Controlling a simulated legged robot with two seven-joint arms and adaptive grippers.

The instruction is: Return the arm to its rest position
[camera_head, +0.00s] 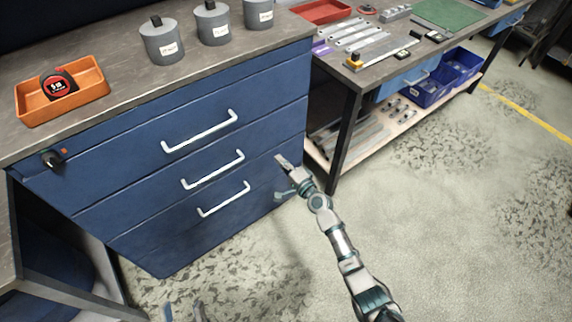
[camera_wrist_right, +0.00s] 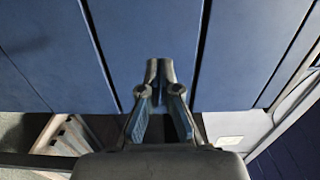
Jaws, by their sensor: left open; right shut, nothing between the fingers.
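My right arm reaches up from the bottom right in the head view. Its gripper (camera_head: 282,176) is in front of the right end of the blue drawer cabinet (camera_head: 270,112). In the right wrist view the two fingers of this gripper (camera_wrist_right: 160,72) meet at the tips, with nothing between them. Blue panels with dark gaps fill the view behind them; whether the fingers touch the cabinet I cannot tell. Only the fingertips of my left gripper (camera_head: 184,312) show at the bottom edge of the head view, apart and empty, above the floor.
The cabinet has three white handles, its drawers look shut, and an orange tray (camera_head: 27,108) with a tape measure (camera_head: 60,86) and grey canisters (camera_head: 162,42) stand on top. A workbench (camera_head: 342,84) with metal parts stands at the back right. The floor (camera_head: 450,220) on the right is clear.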

